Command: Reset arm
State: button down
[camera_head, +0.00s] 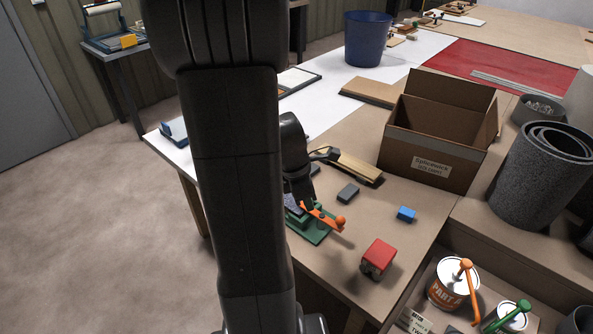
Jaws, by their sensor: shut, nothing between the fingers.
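My dark arm stands upright across the left-centre of the head view and hides part of the bench. My gripper (294,201) is low behind it, beside a green-based tool with an orange lever (323,215). Its fingers are mostly hidden. It appears shut, with nothing seen held in it. I cannot tell whether it touches the green-based tool.
An open cardboard box (432,150), a grey block (348,192), a blue block (406,214) and a red block (378,257) are on the bench. A dark blue bin (367,38) stands behind. Grey rolls (540,175) stand at right. Floor at left is clear.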

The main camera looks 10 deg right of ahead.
jog(key=shift+f, duration=0.1)
jog(key=w+f+m, duration=0.1)
jog(key=f+m, duration=0.2)
jog(key=m, duration=0.1)
jog(key=w+d+f+m+g+y, duration=0.1)
jog(key=f+m, duration=0.1)
jog(key=m, duration=0.2)
jog(key=w+f+m+g, duration=0.1)
jog(key=f+m, duration=0.2)
jog(key=m, duration=0.2)
jog(key=shift+w+d+f+y, duration=0.25)
jog(key=shift+w+f+y, duration=0.05)
jog(key=shift+w, duration=0.1)
jog(key=shift+w+a+m+g+y, duration=0.2)
jog(key=shift+w+m, duration=0.1)
jog(key=shift+m, duration=0.55)
jog(key=shift+w+a+m+g+y, duration=0.2)
jog(key=shift+w+m, duration=0.1)
jog(key=shift+m, duration=0.55)
jog(key=shift+s+f, duration=0.1)
